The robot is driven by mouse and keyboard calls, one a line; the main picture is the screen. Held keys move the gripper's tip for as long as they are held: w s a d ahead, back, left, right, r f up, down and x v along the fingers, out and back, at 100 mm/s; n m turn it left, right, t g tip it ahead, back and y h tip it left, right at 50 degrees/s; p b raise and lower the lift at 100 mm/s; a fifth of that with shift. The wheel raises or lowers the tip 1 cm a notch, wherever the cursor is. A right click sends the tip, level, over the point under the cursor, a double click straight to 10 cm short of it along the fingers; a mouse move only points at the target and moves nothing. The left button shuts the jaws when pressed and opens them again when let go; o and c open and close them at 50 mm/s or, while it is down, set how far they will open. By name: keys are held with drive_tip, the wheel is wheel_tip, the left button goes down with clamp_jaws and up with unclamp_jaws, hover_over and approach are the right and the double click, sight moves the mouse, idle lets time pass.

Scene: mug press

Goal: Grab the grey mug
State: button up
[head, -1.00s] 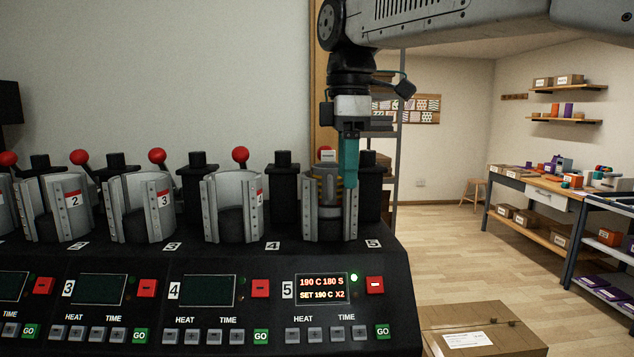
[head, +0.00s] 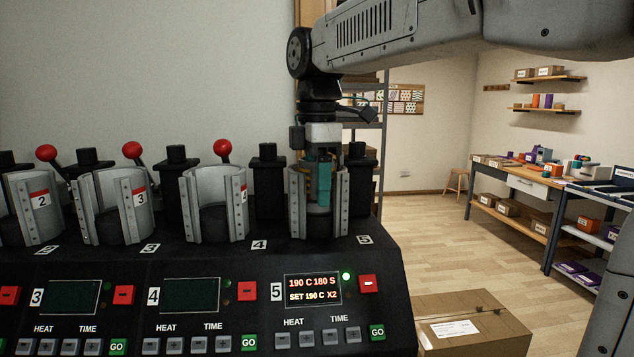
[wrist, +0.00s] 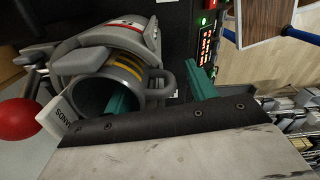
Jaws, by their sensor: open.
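The grey mug (wrist: 112,88) sits inside press number 5, with its open mouth toward my wrist camera and yellow markings on its wall. Its handle (wrist: 166,80) sticks out of the gap in the press clamp. My gripper (wrist: 158,78) is open, with one teal finger inside the mug's mouth and the other outside, beyond the handle; neither visibly grips it. In the head view, my gripper (head: 322,180) is low over press 5 (head: 297,200), and a finger and the clamp walls hide much of the mug.
Press 4 (head: 198,208) and other empty presses stand to the left, with red-knobbed levers. The red knob (wrist: 18,116) of press 5 is close in the wrist view. The lit display (head: 312,290) reads 190 C 180 S. A cardboard box (head: 470,320) stands at lower right.

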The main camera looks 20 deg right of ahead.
clamp_jaws()
idle(0.3)
